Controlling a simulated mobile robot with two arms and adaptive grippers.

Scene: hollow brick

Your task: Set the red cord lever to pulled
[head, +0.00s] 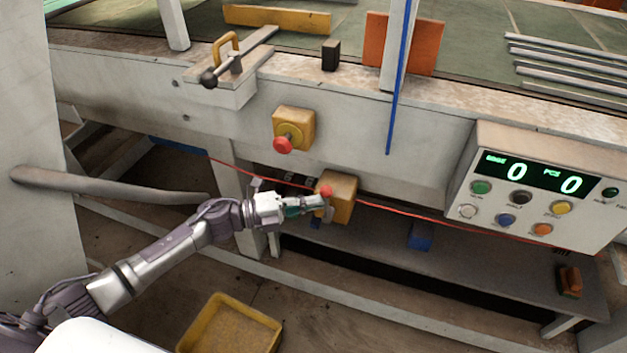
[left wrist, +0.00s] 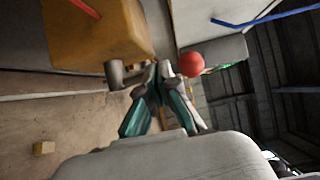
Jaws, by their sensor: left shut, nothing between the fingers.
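A thin red cord (head: 415,213) runs under the machine's table edge to a yellow box (head: 342,195). A lever with a red ball knob (head: 326,190) sits at the front of that box. In the left wrist view the red knob (left wrist: 190,64) is just right of the fingertips, and the yellow box (left wrist: 100,35) fills the upper left. My left gripper (head: 318,203) is shut and empty, close beside the lever. Its fingers (left wrist: 158,72) show shut in the left wrist view; I cannot tell whether they touch the lever. My right gripper is out of view.
A yellow box with a red button (head: 283,144) is on the machine front above. A control panel (head: 535,190) with several buttons stands right. A yellow bin (head: 228,325) is on the floor. A grey shelf (head: 470,255) runs under the machine.

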